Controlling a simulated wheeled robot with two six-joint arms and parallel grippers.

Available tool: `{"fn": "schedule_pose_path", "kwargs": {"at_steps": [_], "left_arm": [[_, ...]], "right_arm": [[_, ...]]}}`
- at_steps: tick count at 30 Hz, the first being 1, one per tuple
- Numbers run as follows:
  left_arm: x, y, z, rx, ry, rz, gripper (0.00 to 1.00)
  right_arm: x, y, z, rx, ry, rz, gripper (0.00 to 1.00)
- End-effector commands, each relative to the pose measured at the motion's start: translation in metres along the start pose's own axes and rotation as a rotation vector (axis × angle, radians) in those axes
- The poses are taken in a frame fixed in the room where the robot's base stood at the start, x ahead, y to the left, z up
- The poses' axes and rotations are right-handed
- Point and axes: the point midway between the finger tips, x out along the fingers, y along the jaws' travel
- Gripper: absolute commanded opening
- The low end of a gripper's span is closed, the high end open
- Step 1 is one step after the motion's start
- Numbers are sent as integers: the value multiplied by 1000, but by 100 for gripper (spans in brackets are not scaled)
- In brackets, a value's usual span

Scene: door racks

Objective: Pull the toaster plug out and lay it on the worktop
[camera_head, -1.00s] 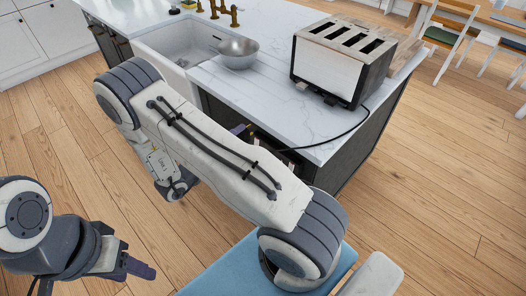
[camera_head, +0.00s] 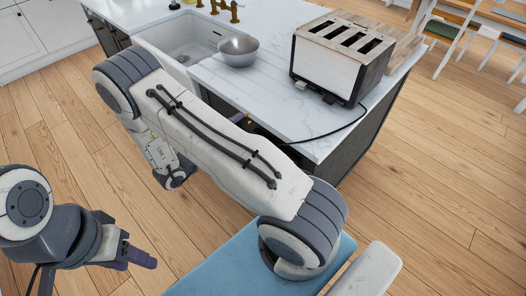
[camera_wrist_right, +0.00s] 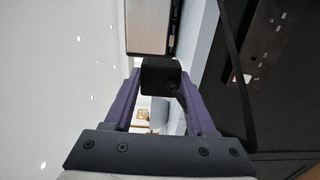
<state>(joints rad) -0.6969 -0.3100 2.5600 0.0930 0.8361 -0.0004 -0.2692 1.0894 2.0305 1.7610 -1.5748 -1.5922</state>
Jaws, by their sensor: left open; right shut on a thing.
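My right gripper (camera_wrist_right: 160,85) is shut on a black plug (camera_wrist_right: 160,66), which sits between its purple fingertips in the right wrist view. The plug appears apart from the dark socket panel (camera_wrist_right: 262,42) to its right. In the head view my own right arm hides the plug and most of that gripper; a bit of purple shows beside the worktop's front edge. The toaster (camera_head: 332,66) stands on the white marble worktop (camera_head: 274,100), and its black cord (camera_head: 335,130) runs over the edge. My left gripper (camera_head: 137,257) is open and empty, low over the floor.
A metal bowl (camera_head: 238,50) stands by the sink (camera_head: 180,45). A wooden board (camera_head: 395,45) lies behind the toaster. The worktop in front of the toaster is clear. A blue padded seat (camera_head: 225,268) is at the bottom. Chairs and a table stand at the top right.

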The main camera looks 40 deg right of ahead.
Motion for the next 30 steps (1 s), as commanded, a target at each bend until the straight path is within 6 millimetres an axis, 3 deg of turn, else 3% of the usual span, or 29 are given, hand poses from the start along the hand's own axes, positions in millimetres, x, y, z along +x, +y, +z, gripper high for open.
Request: {"fn": "schedule_pose_path", "kwargs": {"at_steps": [30], "left_arm": [[14, -1, 1, 0, 0, 0, 50]], "right_arm": [[0, -1, -82, 2, -1, 0, 0]]}}
